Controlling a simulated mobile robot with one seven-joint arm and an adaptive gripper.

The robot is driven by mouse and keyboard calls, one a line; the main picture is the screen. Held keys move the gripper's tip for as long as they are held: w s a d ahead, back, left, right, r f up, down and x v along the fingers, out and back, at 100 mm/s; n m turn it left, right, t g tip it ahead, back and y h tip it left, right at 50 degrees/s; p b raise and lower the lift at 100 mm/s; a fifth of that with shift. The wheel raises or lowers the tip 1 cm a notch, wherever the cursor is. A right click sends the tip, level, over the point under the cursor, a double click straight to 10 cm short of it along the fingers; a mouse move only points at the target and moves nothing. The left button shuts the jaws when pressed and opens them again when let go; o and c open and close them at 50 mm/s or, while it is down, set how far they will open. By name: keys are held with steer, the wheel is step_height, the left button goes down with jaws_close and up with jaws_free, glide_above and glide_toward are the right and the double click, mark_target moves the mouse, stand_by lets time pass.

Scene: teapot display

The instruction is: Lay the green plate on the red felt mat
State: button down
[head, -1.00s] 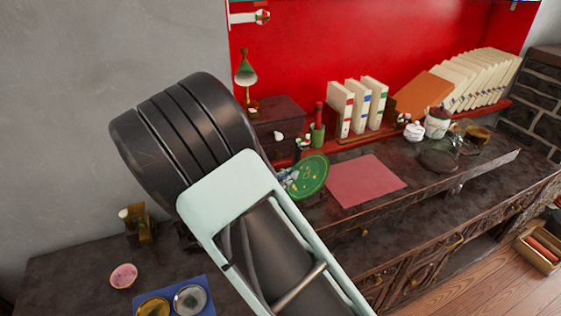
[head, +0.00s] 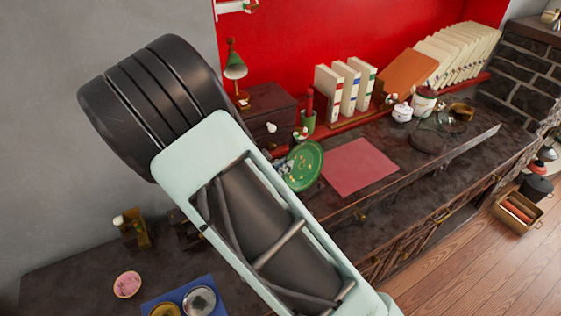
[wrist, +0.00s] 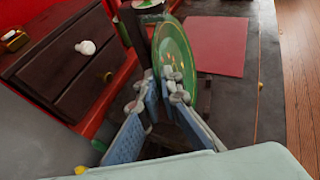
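The green plate (head: 303,166) stands steeply tilted at the left of the red felt mat (head: 358,167), apart from it. What bears the plate is partly hidden. The plate also shows in the wrist view (wrist: 178,52), nearly edge-on, with the mat (wrist: 215,45) to its right. My gripper (wrist: 160,95) is open there, its fingers apart, with the plate's lower edge close beyond the fingertips; I cannot tell if they touch it. The mat lies flat and bare.
A dark drawer chest (head: 268,108) with a green lamp (head: 235,68) stands behind the plate. Binders (head: 345,88) and a green cup (head: 308,122) stand behind the mat. Jars and glassware (head: 430,112) are to its right. A blue tray (head: 150,304) lies at the front left.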

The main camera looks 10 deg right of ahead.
steer(key=shift+f, duration=0.1)
steer(key=c, duration=2.6)
jaws_free()
steer(key=shift+f, duration=0.1)
steer(key=o, duration=0.4)
steer(key=shift+o, duration=0.2)
